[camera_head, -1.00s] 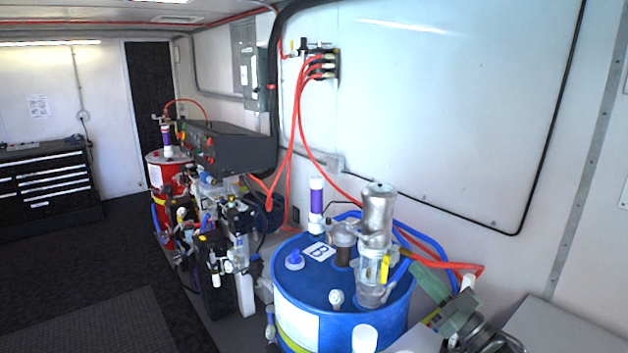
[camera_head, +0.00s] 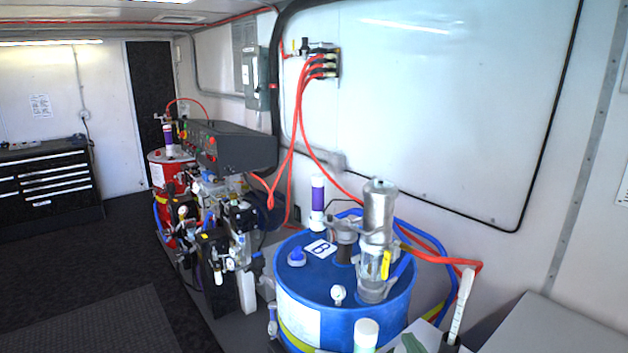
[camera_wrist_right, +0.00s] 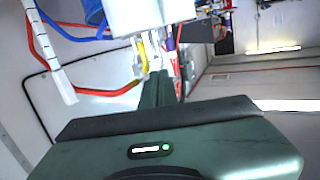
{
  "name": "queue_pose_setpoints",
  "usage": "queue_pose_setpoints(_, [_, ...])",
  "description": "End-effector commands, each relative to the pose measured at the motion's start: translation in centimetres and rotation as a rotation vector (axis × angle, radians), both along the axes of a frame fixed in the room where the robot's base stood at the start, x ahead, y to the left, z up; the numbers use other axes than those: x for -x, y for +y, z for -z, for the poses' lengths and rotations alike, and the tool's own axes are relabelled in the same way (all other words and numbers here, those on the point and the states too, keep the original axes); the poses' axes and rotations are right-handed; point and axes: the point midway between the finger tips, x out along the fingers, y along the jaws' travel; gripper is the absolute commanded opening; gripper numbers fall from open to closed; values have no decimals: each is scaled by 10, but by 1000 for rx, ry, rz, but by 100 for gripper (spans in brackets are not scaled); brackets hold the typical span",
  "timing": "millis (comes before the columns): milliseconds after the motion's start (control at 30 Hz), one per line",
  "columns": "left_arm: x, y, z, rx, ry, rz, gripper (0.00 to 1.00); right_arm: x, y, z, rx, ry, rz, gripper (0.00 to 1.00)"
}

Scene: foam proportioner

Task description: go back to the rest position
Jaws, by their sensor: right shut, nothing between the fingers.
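My right gripper (camera_head: 411,343) shows only as a small green piece at the bottom edge of the head view, in front of the blue drum's right side. In the right wrist view its green body fills the bottom, and its narrow fingers (camera_wrist_right: 160,88) are together with nothing seen between them. The yellow handle (camera_wrist_right: 142,50) of the drum pump appears beyond the fingers, apart from them as far as I can tell. My left gripper is in neither view.
The blue drum (camera_head: 342,308) with a metal pump (camera_head: 377,212) stands close by. A marked pale strip (camera_head: 461,305) hangs at the red hose (camera_head: 440,260). A grey surface (camera_head: 560,330) lies at lower right. Open floor (camera_head: 90,290) is at left.

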Motion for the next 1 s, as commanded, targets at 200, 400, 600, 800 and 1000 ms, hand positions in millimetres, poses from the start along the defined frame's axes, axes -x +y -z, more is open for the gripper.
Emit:
queue_pose_setpoints(200, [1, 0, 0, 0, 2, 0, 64, 112, 3, 78, 114, 432, 106, 0])
queue_pose_setpoints(400, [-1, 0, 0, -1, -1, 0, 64, 203, 3, 108, 197, 730, 99, 0])
queue_pose_setpoints(600, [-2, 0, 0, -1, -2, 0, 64, 269, 5, 117, 246, 922, 60, 0])
queue_pose_setpoints(800, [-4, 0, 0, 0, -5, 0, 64, 325, 6, 117, 279, 1076, 13, 0])
queue_pose_setpoints(1000, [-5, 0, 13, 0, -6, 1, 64, 342, 7, 152, 297, 1151, -14, 0])
